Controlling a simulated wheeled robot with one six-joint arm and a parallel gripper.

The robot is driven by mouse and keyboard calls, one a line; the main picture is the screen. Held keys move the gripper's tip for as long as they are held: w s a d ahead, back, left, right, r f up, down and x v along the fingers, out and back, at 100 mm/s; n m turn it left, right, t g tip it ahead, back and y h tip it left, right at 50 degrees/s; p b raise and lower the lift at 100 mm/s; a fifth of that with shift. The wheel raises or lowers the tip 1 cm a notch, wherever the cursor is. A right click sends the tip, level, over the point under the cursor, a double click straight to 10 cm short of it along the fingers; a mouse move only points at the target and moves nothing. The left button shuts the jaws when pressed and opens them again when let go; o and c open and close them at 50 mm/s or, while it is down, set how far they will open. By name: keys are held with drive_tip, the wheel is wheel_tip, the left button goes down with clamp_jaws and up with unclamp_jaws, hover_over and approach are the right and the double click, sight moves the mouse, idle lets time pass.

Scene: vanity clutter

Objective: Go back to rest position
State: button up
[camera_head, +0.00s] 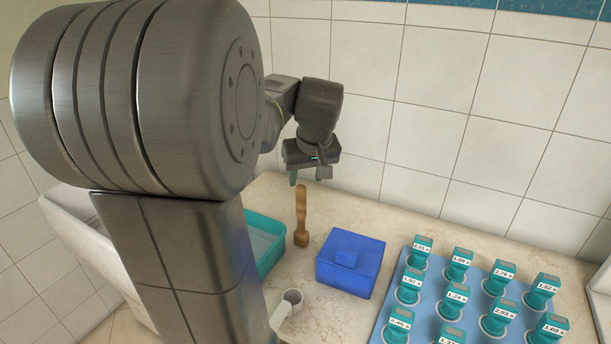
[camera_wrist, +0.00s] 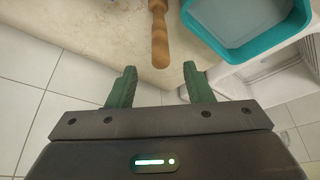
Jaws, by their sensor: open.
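My gripper (camera_head: 311,176) is raised above the back of the counter, near the tiled wall, in the head view. In the wrist view its two green fingers (camera_wrist: 156,88) stand wide apart with nothing between them. A wooden tool with a long handle (camera_head: 301,215) is on the counter below my gripper. Its handle end also shows in the wrist view (camera_wrist: 160,45), beyond the fingertips and apart from them. My arm hides part of the counter's left side.
A teal tray (camera_head: 273,262) and a lidded blue box (camera_head: 365,280) stand on the counter (camera_head: 345,217). A white cup-like holder (camera_head: 291,297) is in front. At right, a blue mat (camera_head: 400,262) carries several labelled teal devices. A white basin (camera_head: 72,232) is at left.

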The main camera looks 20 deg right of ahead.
sight(302, 188)
drive_tip(key=shift+f, duration=0.1)
drive_tip(key=x, duration=1.2)
drive_tip(key=shift+a+f, duration=0.1)
drive_tip(key=shift+f, duration=0.25)
drive_tip(key=shift+r, duration=1.95)
